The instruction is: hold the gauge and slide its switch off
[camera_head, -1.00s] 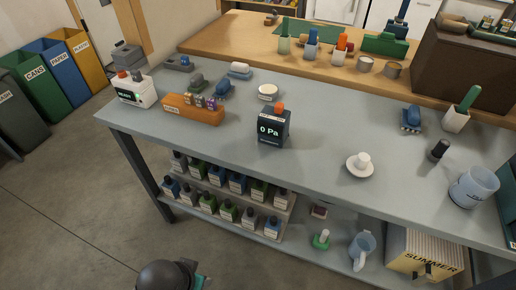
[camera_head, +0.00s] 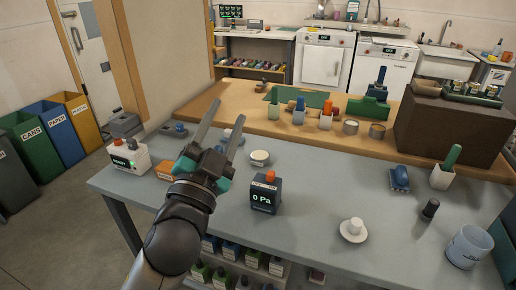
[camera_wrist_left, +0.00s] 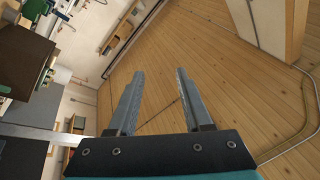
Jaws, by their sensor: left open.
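The gauge (camera_head: 265,193) is a dark box with a "0 Pa" display on its front and an orange knob-like part (camera_head: 270,176) on top. It stands upright on the grey table (camera_head: 322,190). I cannot tell which part is its switch. My left gripper (camera_head: 221,124) is raised over the table, left of the gauge in the head view, with its fingers apart and empty. The left wrist view shows the open fingers (camera_wrist_left: 154,88) with nothing between them. My right gripper is in neither view.
A white device (camera_head: 128,162) and an orange block (camera_head: 168,170) stand left on the table. A white cup on a saucer (camera_head: 352,230) and a dark cylinder (camera_head: 430,210) are to the right. A wooden counter (camera_head: 260,110) runs behind.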

